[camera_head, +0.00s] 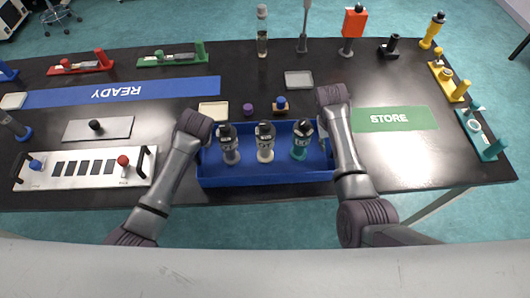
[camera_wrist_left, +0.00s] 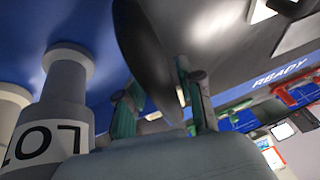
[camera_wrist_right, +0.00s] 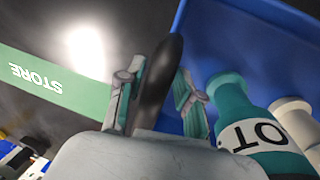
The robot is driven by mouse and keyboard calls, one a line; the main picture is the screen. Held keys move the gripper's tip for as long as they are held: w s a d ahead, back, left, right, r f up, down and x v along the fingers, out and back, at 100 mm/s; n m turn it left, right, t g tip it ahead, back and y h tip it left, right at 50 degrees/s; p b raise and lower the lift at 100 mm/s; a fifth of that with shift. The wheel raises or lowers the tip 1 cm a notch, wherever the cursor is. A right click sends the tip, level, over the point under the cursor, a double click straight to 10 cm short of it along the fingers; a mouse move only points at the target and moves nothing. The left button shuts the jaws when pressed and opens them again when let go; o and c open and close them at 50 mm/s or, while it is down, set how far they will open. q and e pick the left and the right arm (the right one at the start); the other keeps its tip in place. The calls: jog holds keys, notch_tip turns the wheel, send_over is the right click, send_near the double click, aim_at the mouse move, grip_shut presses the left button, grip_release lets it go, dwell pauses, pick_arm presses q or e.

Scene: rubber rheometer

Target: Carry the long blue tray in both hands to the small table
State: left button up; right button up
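The long blue tray (camera_head: 265,173) sits at the front edge of the black table, holding three bottles: grey (camera_head: 229,145), cream (camera_head: 265,143) and teal (camera_head: 300,141). My left gripper (camera_head: 205,140) is at the tray's left end. In the left wrist view its fingers (camera_wrist_left: 160,105) stand apart on either side of a dark handle. My right gripper (camera_head: 325,125) is at the right end. In the right wrist view its fingers (camera_wrist_right: 160,95) stand apart around another dark handle (camera_wrist_right: 160,75), with gaps showing. I cannot make out the small table for certain.
A white slotted plate (camera_head: 85,168) lies left of the tray. A green STORE mat (camera_head: 393,119) lies to the right and a blue READY mat (camera_head: 125,91) at back left. Small purple (camera_head: 248,109) and blue-capped (camera_head: 281,104) pieces stand just behind the tray.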

pick_arm(q)
jog(key=c, duration=0.7)
pick_arm(e)
jog(key=c, duration=0.6)
pick_arm(q)
grip_shut()
pick_arm(e)
grip_shut()
pick_arm(q)
jog(key=shift+d, duration=0.2)
pick_arm(e)
jog(key=shift+a, duration=0.2)
